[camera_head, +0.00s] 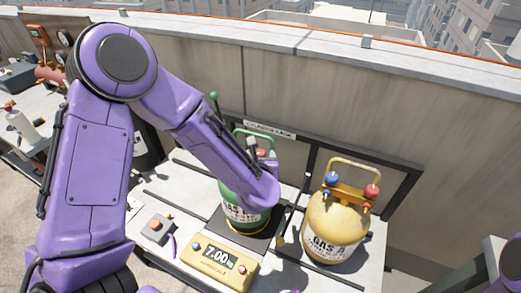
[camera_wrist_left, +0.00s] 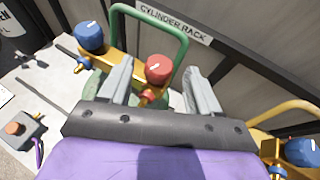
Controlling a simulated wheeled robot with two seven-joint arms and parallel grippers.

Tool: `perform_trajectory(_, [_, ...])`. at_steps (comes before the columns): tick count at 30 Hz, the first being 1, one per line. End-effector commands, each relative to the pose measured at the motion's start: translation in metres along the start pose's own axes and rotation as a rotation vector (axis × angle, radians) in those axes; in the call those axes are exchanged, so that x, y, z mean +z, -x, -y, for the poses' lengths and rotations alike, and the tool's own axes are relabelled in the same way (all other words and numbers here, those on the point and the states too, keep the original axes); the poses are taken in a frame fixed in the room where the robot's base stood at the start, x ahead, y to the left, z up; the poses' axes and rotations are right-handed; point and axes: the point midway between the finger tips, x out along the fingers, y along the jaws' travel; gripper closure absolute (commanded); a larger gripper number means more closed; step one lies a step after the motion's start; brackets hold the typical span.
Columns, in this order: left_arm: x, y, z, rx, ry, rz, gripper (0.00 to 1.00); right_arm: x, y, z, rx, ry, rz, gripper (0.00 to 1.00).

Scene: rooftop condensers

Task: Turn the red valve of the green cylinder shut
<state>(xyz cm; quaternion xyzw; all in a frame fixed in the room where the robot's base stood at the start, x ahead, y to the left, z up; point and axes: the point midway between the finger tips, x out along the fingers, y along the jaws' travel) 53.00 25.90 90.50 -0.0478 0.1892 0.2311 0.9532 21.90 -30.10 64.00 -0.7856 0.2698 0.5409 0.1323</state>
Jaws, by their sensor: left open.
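The green cylinder (camera_head: 233,201) stands on a dark plate on the bench, partly hidden behind my left forearm and wrist. Its red valve (camera_wrist_left: 158,69) shows in the left wrist view, between the two open fingers of my left gripper (camera_wrist_left: 158,82). I cannot tell whether the fingers touch the valve. The cylinder's blue valve (camera_wrist_left: 90,37) is to the left, outside the fingers. Its green handle (camera_wrist_left: 152,14) arches behind. In the head view, the left fingers are mostly hidden by the wrist. My right gripper is not in view.
A yellow cylinder (camera_head: 334,232) with blue and red valves stands to the right. A yellow scale display (camera_head: 217,262) reading 7.00 is in front. A grey box with an orange button (camera_head: 155,228) is to the left. The rack and parapet wall (camera_head: 290,90) are behind.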

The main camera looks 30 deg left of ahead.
Motion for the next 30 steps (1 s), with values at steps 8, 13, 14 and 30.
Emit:
perform_trajectory(8, [0.0, -0.038, 0.0, -0.001, -0.003, -0.001, 0.37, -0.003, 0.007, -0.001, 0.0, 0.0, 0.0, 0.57])
perform_trajectory(13, [-0.001, -0.041, 0.0, -0.001, -0.003, 0.0, 0.37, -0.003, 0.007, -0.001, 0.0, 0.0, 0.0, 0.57])
perform_trajectory(14, [-0.001, -0.041, 0.0, -0.001, -0.003, 0.0, 0.37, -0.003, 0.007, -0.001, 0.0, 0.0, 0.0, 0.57])
perform_trajectory(30, [-0.002, -0.041, -0.001, -0.023, -0.013, -0.003, 0.89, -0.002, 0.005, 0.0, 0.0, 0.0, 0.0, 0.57])
